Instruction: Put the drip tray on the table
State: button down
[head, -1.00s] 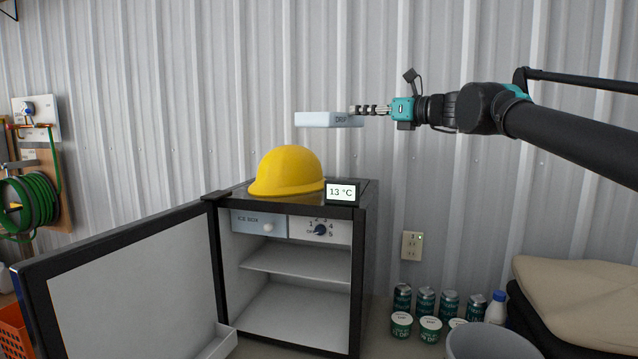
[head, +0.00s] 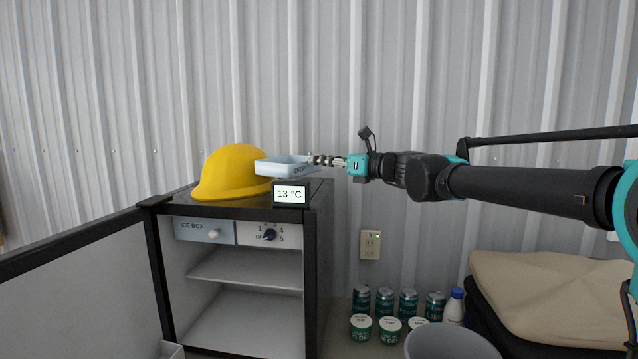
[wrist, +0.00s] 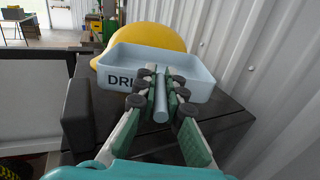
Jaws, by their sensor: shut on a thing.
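The drip tray (head: 284,165) is a shallow light-blue tray with dark lettering on its front. My gripper (head: 318,160) is shut on its handle and holds it level, above the right part of the fridge top. In the wrist view the fingers (wrist: 160,95) close around the tray's rod-like handle, and the tray (wrist: 195,90) lies just beyond them, in front of the yellow hard hat. The tray overlaps the hat in both views; I cannot tell whether they touch. No table can be clearly made out in the head view.
The yellow hard hat (head: 232,172) sits on the open fridge (head: 320,230), beside a 13 °C display (head: 290,194). Cans and tubs (head: 384,302), a bottle (head: 454,306), a grey bin (head: 450,342) and a beige cushion (head: 560,300) are at right. The corrugated wall is close behind.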

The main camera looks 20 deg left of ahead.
jog(key=shift+f, duration=3)
jog(key=c, duration=1.6)
grip_release()
